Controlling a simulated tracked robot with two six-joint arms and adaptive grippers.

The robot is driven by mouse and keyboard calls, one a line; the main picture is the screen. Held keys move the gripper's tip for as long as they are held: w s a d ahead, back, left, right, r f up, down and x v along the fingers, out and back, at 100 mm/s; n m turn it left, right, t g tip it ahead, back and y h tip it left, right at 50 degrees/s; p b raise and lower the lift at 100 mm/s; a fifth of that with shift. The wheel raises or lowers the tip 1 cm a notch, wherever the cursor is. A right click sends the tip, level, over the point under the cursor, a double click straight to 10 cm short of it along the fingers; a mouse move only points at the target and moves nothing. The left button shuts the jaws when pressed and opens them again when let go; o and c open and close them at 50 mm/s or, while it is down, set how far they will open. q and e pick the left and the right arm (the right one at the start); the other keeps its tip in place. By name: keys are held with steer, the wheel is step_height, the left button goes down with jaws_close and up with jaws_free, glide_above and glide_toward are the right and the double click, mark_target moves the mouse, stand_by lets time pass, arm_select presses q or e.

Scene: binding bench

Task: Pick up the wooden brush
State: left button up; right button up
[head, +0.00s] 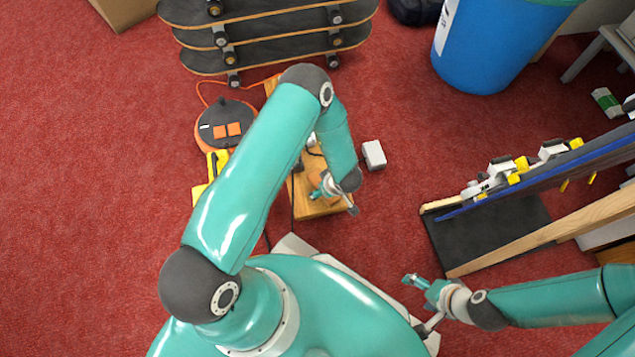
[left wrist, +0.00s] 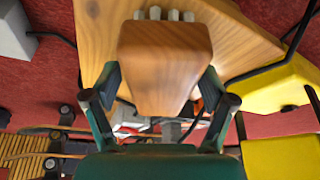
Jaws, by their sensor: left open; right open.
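The wooden brush (left wrist: 165,62) fills the upper middle of the left wrist view, a brown wood block with a row of pale bristles at its far edge. My left gripper (left wrist: 160,88) is open, with one finger on each side of the block; I cannot tell whether they touch it. In the head view my left gripper (head: 334,197) is low over a wooden bench top (head: 318,208), and the brush is mostly hidden by it there. My right gripper (head: 418,286) is open and empty, over the red carpet at lower right.
A cable reel (head: 226,124) with orange sockets and yellow items (head: 216,163) lie left of the bench. A white box (head: 374,155) is on its right. Skateboards (head: 270,42), a blue bin (head: 490,45) and a rack (head: 550,180) stand around. Carpet at left is clear.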

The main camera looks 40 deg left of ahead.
arm_select(q)
steer(key=c, duration=1.3)
steer(key=shift+c, duration=0.2)
steer(key=shift+r, duration=0.1)
step_height(320, 180, up, 20)
steer(key=p, duration=1)
steer(key=w+d+r, duration=0.1)
steer(key=w+r, duration=0.3)
steer(key=r, duration=0.5)
steer(key=w+d+r, duration=0.1)
steer(key=w+r, duration=0.3)
steer(key=r, duration=0.5)
steer(key=d+r+m+t+h, duration=0.35)
steer(key=d+r+m, duration=0.35)
steer(key=m, duration=0.7)
step_height(320, 180, up, 23)
steer(key=s+a+p, duration=0.1)
steer(key=s+p, duration=0.1)
steer(key=p, duration=2.8)
steer(key=shift+s+a+h, duration=0.15)
steer(key=shift+s+h, duration=0.15)
steer(key=shift+h, duration=0.05)
